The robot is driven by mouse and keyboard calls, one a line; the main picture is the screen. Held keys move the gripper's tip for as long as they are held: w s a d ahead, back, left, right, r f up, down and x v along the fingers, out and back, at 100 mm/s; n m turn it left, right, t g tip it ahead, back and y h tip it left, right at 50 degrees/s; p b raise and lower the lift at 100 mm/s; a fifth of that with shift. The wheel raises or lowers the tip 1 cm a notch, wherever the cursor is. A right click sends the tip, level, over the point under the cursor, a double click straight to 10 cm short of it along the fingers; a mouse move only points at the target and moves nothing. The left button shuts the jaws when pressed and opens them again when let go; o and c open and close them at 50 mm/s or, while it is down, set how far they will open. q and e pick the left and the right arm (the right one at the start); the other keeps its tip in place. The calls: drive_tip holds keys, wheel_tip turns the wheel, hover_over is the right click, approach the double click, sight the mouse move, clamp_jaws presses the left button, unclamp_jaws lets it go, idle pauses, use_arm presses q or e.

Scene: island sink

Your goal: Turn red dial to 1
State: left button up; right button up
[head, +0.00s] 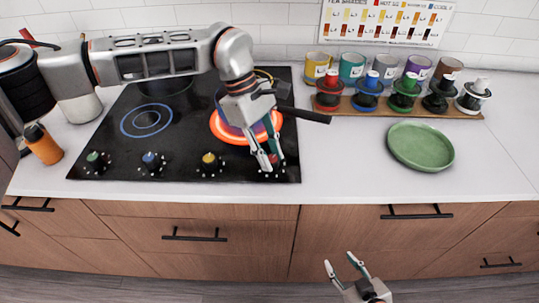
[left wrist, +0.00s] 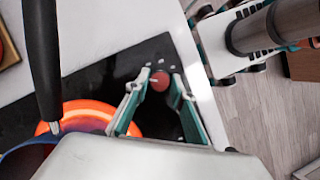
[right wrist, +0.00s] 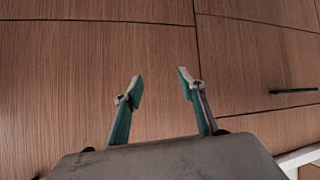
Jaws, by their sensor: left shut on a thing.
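The red dial (left wrist: 160,81) is the rightmost dial on the front edge of the black cooktop (head: 180,120). My left gripper (head: 273,163) reaches down to it, with one finger on each side, shut on it. In the left wrist view the dial shows between the fingertips, with a pale mark on its left part. Its number markings are too small to read. In the head view the fingers largely hide the dial. My right gripper (head: 340,260) is open and empty, low in front of the drawers; the right wrist view shows its fingers apart.
A burner (head: 218,130) glows orange behind the dial, with a pan over it whose black handle (head: 308,116) points right. Yellow (head: 209,160), blue (head: 151,160) and green (head: 95,160) dials line the front. A green plate (head: 420,146) lies on the right counter.

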use_arm(q)
drive_tip(key=shift+m+g, duration=0.3)
drive_tip(key=shift+m, duration=0.3)
drive_tip(key=o, duration=1.1)
drive_tip(key=shift+r, duration=0.1)
drive_tip(key=v, duration=1.2)
drive_tip(key=shift+s+d, duration=0.1)
drive_tip(key=shift+s, duration=0.05)
